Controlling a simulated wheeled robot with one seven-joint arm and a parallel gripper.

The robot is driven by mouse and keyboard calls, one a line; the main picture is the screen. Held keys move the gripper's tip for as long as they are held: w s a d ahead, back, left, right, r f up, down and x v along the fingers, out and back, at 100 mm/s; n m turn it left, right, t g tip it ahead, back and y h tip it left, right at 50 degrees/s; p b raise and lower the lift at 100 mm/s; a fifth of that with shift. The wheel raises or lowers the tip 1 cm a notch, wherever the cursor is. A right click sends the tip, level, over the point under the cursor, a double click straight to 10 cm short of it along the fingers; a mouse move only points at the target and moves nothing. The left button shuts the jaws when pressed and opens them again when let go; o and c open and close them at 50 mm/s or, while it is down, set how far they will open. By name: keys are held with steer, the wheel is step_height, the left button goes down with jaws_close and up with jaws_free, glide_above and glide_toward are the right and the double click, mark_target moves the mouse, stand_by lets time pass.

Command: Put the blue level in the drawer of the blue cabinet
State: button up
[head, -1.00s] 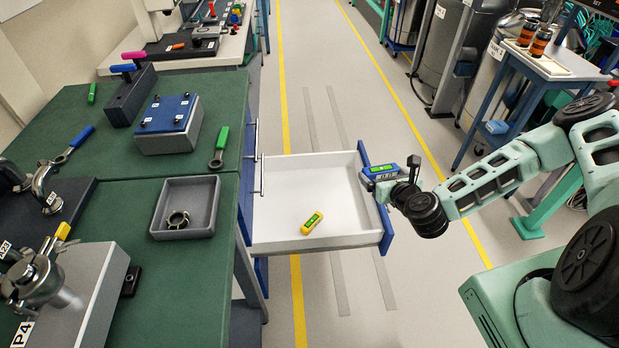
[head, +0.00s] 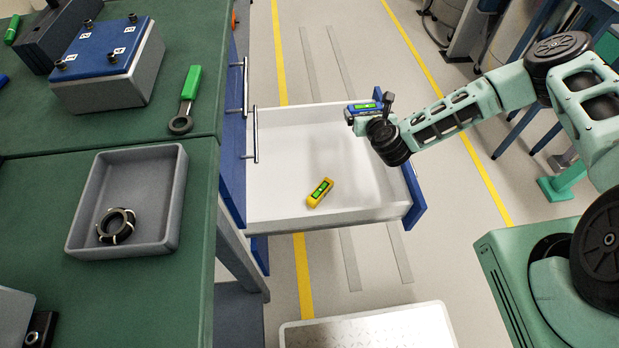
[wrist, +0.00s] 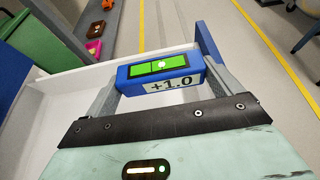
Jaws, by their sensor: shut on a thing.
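The blue level (head: 361,107) has green windows and shows a "+1.0" label in the wrist view (wrist: 160,76). My gripper (head: 368,113) is shut on it, with one finger at each end. It holds the level above the open white drawer (head: 275,181), near the drawer's blue front (head: 413,190). The drawer is pulled out of the blue cabinet (head: 233,130). A yellow level (head: 320,192) with green windows lies on the drawer floor, near the front side wall. The drawer floor under the gripper is partly hidden by my arm.
A green bench top (head: 120,290) on the left carries a grey tray (head: 85,205) with a dark ring (head: 116,226), a blue-topped box (head: 107,50) and a green-handled tool (head: 190,90). A metal-topped platform (head: 370,330) stands below the drawer. Most of the drawer is clear.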

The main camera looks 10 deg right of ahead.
steer(key=b, duration=0.3)
glide_above(347, 144)
step_height(347, 144, down, 5)
step_height(347, 144, down, 10)
steer(key=shift+s+r+b, duration=0.1)
steer(key=shift+r+b, duration=0.15)
steer(key=shift+b, duration=0.25)
